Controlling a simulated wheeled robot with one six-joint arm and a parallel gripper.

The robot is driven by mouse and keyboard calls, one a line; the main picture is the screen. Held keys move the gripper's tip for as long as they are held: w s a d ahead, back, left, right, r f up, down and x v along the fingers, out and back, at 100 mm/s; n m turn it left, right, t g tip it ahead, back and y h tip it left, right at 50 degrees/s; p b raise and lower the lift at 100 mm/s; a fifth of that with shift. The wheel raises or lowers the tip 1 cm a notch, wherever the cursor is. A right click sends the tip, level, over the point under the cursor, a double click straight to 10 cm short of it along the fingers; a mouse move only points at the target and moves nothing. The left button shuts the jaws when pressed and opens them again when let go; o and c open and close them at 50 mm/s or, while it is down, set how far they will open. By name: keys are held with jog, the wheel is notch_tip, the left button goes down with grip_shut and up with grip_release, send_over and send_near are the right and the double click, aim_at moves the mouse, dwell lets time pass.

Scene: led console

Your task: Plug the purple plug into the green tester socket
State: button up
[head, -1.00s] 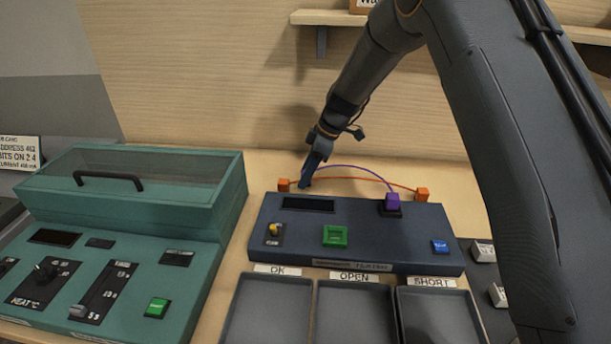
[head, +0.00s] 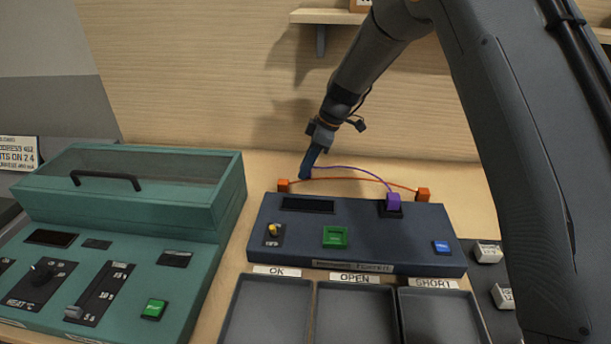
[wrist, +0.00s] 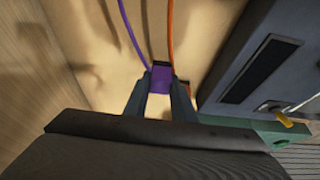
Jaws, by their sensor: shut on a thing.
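My gripper (head: 306,174) is behind the dark tester box (head: 415,249), above the wood surface. In the wrist view my gripper (wrist: 160,92) is shut on a purple plug (wrist: 161,79), with a purple cable (wrist: 128,30) running from it. In the head view this plug is hidden by the fingers. The purple cable arcs right to another purple plug (head: 393,202), seated in a black socket at the box's back right. The green tester socket (head: 335,236), a square green frame, is on the box's top face, in front and to the right of my gripper.
Orange blocks (head: 283,185) and (head: 422,194) are joined by an orange cable behind the tester. A yellow-tipped switch (head: 273,230) and a blue button (head: 440,246) are on the box. Trays (head: 355,315) lie in front. A teal console (head: 210,235) stands left.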

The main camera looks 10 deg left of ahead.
notch_tip(320, 180, up, 7)
jog(key=shift+f+b, duration=0.1)
jog(key=shift+b, duration=0.95)
jog(key=shift+w+r+p, duration=0.1)
jog(key=shift+r+p, duration=0.65)
jog(key=shift+r, duration=2.05)
jog(key=s+d, duration=0.5)
jog(key=s, duration=0.6)
jog(key=s+d+f+b, duration=0.1)
jog(key=s+d, duration=0.4)
jog(key=s, duration=0.7)
jog(key=shift+s, duration=0.15)
jog(key=shift+b, duration=0.35)
jog(key=shift+s+d+f+b, duration=0.1)
jog(key=shift+s+f+b, duration=0.15)
jog(key=shift+f+b, duration=0.15)
jog(key=shift+s+d+f+b, duration=0.1)
jog(key=shift+s+f+b, duration=0.15)
jog(key=shift+f, duration=0.25)
